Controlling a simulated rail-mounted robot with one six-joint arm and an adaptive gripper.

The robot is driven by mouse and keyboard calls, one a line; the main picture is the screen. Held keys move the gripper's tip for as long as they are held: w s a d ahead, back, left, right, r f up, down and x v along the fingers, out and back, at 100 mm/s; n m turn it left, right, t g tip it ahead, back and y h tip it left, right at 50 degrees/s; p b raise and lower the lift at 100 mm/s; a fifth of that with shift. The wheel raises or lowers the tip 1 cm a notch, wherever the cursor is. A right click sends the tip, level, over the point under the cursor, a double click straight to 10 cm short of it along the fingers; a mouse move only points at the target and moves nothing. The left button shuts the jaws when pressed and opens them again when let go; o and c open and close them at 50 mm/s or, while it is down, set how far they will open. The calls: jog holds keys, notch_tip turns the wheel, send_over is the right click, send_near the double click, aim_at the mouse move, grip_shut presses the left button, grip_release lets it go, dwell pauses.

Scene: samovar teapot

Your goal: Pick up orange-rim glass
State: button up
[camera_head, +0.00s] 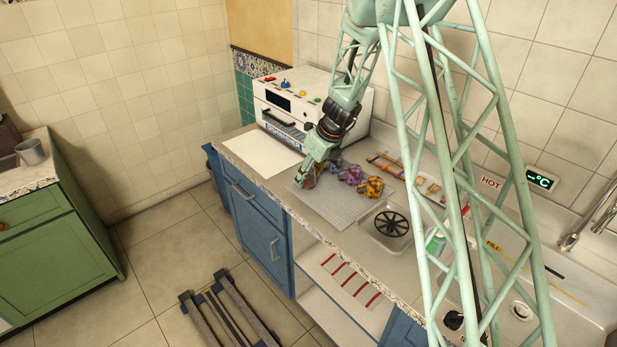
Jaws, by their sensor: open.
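My gripper (306,176) is low over the left part of a grey ribbed mat (328,208) on the counter. A small brownish-orange thing (310,182) shows at the fingertips; it may be the orange-rim glass, but it is mostly hidden by the gripper. I cannot tell whether the fingers touch it. To the right of the gripper stand a purple patterned piece (350,174) and an orange patterned piece (370,187), with another small piece (335,164) behind the gripper. Their rims are too small to make out.
A white appliance (290,102) with coloured knobs stands behind the gripper. A white sheet (262,156) lies to the left. A small basin with a black wheel-shaped grate (391,224) is at the right of the mat. A wooden rack (386,164) lies at the back.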

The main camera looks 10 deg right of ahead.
jog(key=shift+c, duration=0.5)
jog(key=c, duration=0.8)
jog(key=shift+r, duration=0.1)
jog(key=shift+c, duration=0.2)
jog(key=shift+r+p, duration=0.7)
jog(key=shift+r, duration=0.9)
jog(key=shift+s+r, duration=0.15)
jog(key=s+r+b, duration=0.1)
jog(key=s+b, duration=0.2)
jog(key=s, duration=1.2)
jog(key=shift+s+r, duration=0.15)
jog(key=shift+s, duration=0.2)
